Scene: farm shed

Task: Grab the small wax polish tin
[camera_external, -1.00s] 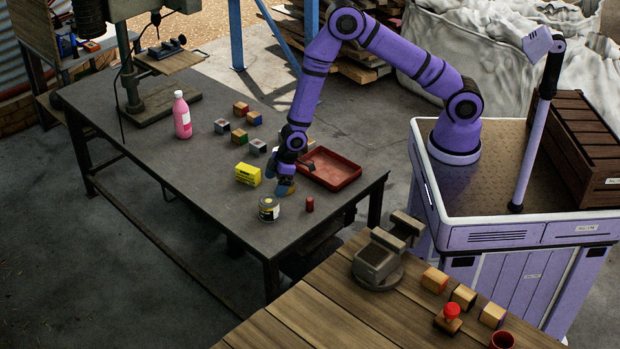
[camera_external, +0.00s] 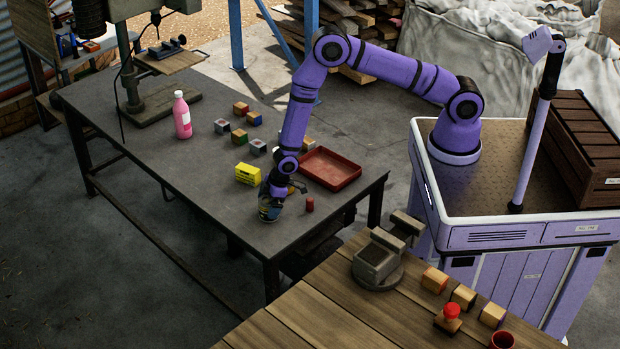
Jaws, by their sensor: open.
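The small tin (camera_external: 267,215), grey with a yellowish label in the earlier frame, stands near the front edge of the dark metal table. My gripper (camera_external: 271,206) is down at the tin and covers most of it. The gripper is open, with its fingers at or around the tin. I cannot tell whether the fingers touch it, and the tin's top is hidden.
A small red cylinder (camera_external: 309,205) stands just right of the gripper. A yellow box (camera_external: 248,174) is behind left, and a red tray (camera_external: 331,169) behind right. Several small blocks and a pink bottle (camera_external: 182,115) stand farther back. The table's left front is clear.

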